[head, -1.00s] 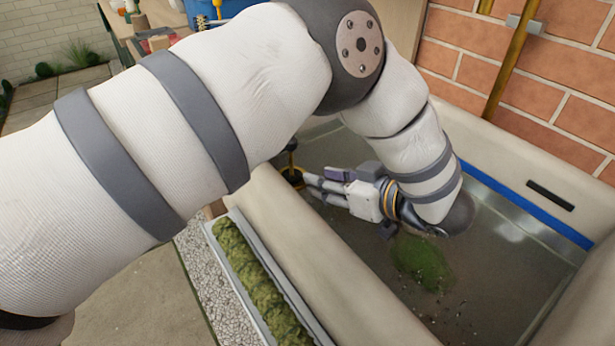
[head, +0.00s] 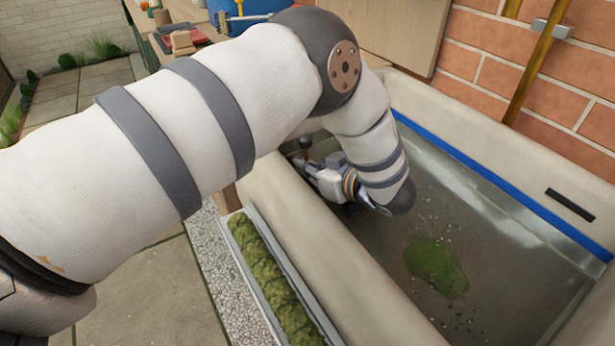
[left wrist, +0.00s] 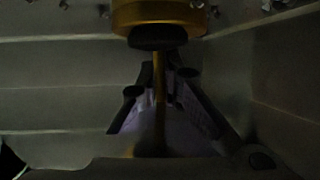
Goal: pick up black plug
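In the dark left wrist view, the two fingers (left wrist: 161,75) reach forward on either side of a thin brass rod (left wrist: 159,105). A round brass fitting (left wrist: 158,13) with a black rounded part (left wrist: 157,38), possibly the black plug, shows above the fingertips. I cannot tell whether the fingers touch the rod. The plug is not clear in the head view, where the gripper and forearm hide that corner. My right gripper is out of view.
The trough (head: 395,305) has high pale walls around the gripper. Shallow murky water (head: 400,235) with a green algae patch (head: 436,266) covers its floor. A planter of moss (head: 270,280) runs along the near outside wall. A brick wall (head: 575,75) stands behind.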

